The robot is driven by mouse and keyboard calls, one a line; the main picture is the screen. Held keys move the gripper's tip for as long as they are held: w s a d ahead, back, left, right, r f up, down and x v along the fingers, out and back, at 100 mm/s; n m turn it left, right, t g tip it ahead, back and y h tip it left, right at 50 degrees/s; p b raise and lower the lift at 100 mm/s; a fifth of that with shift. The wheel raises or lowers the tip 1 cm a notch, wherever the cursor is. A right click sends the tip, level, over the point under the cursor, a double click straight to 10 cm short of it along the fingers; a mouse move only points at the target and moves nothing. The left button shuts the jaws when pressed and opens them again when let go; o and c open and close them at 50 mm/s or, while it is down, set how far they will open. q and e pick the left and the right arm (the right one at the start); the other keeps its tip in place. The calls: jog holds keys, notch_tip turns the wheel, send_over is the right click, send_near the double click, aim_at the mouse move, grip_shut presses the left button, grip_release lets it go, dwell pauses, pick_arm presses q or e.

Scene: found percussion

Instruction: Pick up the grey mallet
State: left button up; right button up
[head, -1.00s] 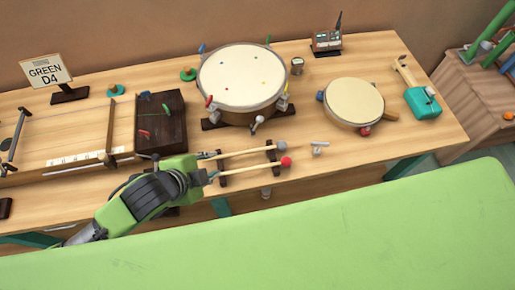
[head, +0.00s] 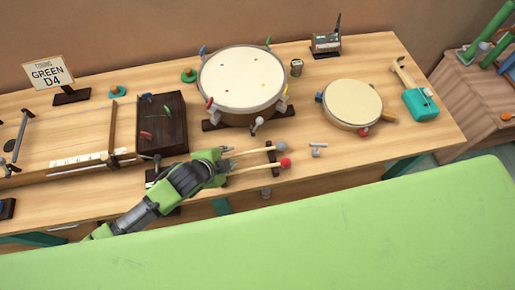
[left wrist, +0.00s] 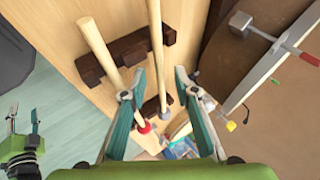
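The grey mallet, with a pale wooden shaft and a grey head (head: 283,145), lies on a dark rack (head: 271,158) at the table's front. In the left wrist view its shaft (left wrist: 155,35) runs between my fingers. A red-headed mallet (head: 286,163) lies beside it, nearer the front edge; its shaft (left wrist: 96,42) passes by one finger in the left wrist view. My left gripper (head: 228,159) is open over the handle ends, hiding part of the rack. No grip on a shaft shows. My right gripper (left wrist: 24,116) shows small in the left wrist view, its fingers apart.
A large drum (head: 242,78) stands behind the mallets. A dark wooden box (head: 162,122) is left of the gripper. A small metal piece (head: 317,149) lies right of the mallet heads, and a smaller drum (head: 352,102) stands farther right.

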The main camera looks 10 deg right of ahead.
pick_arm(q)
jog(key=shift+x, duration=1.05)
grip_shut()
pick_arm(e)
jog(key=shift+d+r, duration=0.1)
jog(key=shift+d, duration=0.25)
pick_arm(q)
jog(key=shift+r, duration=0.15)
